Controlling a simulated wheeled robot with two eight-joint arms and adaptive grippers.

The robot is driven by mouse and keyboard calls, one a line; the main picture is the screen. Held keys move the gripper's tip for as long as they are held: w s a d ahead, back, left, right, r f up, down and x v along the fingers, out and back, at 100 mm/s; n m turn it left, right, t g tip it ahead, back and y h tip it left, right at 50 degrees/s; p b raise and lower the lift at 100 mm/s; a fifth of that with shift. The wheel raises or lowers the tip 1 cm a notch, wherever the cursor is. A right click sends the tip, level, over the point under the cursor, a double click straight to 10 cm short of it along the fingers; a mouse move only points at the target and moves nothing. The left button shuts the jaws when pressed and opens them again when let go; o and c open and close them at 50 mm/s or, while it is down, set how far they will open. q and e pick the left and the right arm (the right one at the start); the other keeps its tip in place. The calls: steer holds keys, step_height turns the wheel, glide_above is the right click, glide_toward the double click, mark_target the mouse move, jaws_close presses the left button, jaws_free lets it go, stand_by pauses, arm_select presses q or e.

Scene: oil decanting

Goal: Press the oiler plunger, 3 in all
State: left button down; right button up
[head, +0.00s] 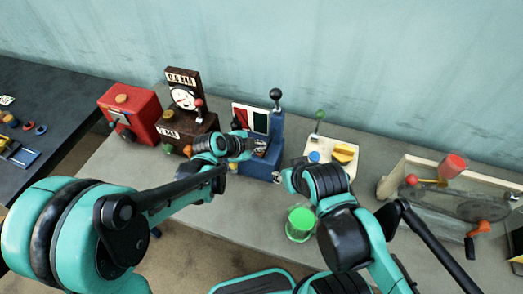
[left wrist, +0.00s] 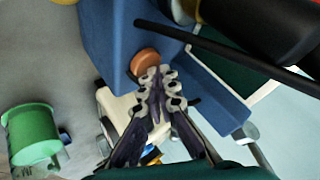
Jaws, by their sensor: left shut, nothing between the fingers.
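An orange-brown round knob (left wrist: 145,61) sits on the face of a blue machine (left wrist: 112,35); it may be the oiler plunger, but I cannot tell for sure. The blue machine, with a black-balled lever, also shows in the head view (head: 277,128). My left gripper (left wrist: 155,78) is shut and empty, its tips right beside the knob in the left wrist view; I cannot tell if they touch it. In the head view my left gripper (head: 248,150) is in front of the blue machine. My right gripper (head: 279,178) is close by to the right, its fingers too small to read.
A green cylinder (head: 300,222) stands on the grey table in front; it also shows in the left wrist view (left wrist: 30,132). A red box (head: 145,105) and a brown dial machine (head: 183,128) stand left. A cream panel (head: 335,146) and a levered unit (head: 445,195) stand right.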

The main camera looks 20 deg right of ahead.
arm_select(q)
steer(key=shift+f+b, duration=0.4)
steer(key=shift+f, duration=0.05)
arm_select(e)
steer(key=shift+f, duration=0.4)
arm_select(q)
steer(key=shift+r, duration=0.15)
arm_select(e)
steer(key=shift+r, duration=0.1)
arm_select(q)
steer(key=shift+r+p, duration=0.75)
steer(key=shift+r, duration=0.1)
arm_select(e)
steer(key=shift+r, duration=0.6)
arm_select(q)
steer(key=shift+r+p, duration=1.9)
steer(key=shift+r, duration=0.65)
arm_select(e)
step_height(320, 180, up, 4)
steer(key=shift+f, duration=0.15)
steer(key=shift+c, duration=0.3)
jaws_close()
